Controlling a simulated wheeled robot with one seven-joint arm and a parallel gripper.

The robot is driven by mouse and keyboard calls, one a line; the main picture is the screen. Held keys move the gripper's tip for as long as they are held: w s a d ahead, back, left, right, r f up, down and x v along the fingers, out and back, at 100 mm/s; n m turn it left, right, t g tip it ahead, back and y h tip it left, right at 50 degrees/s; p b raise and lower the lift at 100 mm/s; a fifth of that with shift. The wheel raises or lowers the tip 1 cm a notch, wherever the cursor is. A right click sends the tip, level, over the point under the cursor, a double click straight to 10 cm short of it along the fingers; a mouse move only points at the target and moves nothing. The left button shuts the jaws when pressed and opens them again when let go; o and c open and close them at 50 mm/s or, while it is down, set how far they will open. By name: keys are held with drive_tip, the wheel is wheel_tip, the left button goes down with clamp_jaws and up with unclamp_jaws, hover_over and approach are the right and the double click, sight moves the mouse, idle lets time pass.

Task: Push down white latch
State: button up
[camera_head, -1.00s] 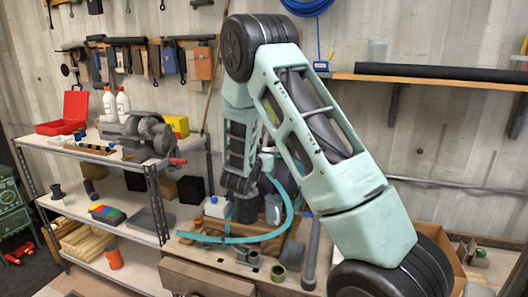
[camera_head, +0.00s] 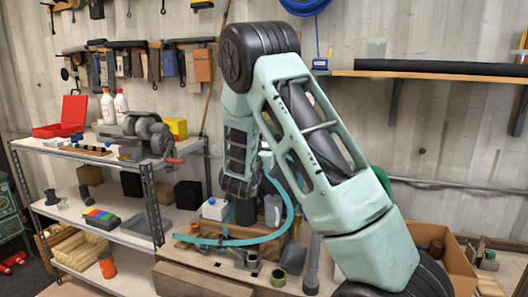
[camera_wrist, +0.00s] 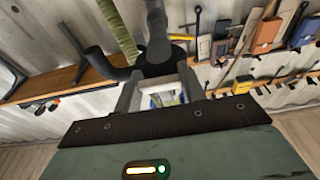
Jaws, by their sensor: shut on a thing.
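My gripper (camera_wrist: 158,74) shows in the wrist view with its pale fingers close around something. A small blue, white and green patch (camera_wrist: 166,98) shows between the fingers, too small to name. A dark, thick, bent piece (camera_wrist: 155,55) with a side arm lies just beyond the fingertips. I cannot make out a white latch for certain in either view. In the head view my forearm points down over the workbench (camera_head: 190,278), and my fingers cannot be made out there.
A teal curved strip (camera_head: 235,241) crosses the bench. A dark grey pipe (camera_head: 312,262) stands to the right, with a cardboard box (camera_head: 455,259) further right. A metal shelf unit (camera_head: 148,205) with a vise (camera_head: 150,137) stands at the left. Tools hang on the wall.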

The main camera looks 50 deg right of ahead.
drive_tip(key=o, duration=1)
drive_tip(key=b+v, duration=0.7)
drive_tip(key=v, duration=1)
drive_tip(key=shift+s+a, duration=0.15)
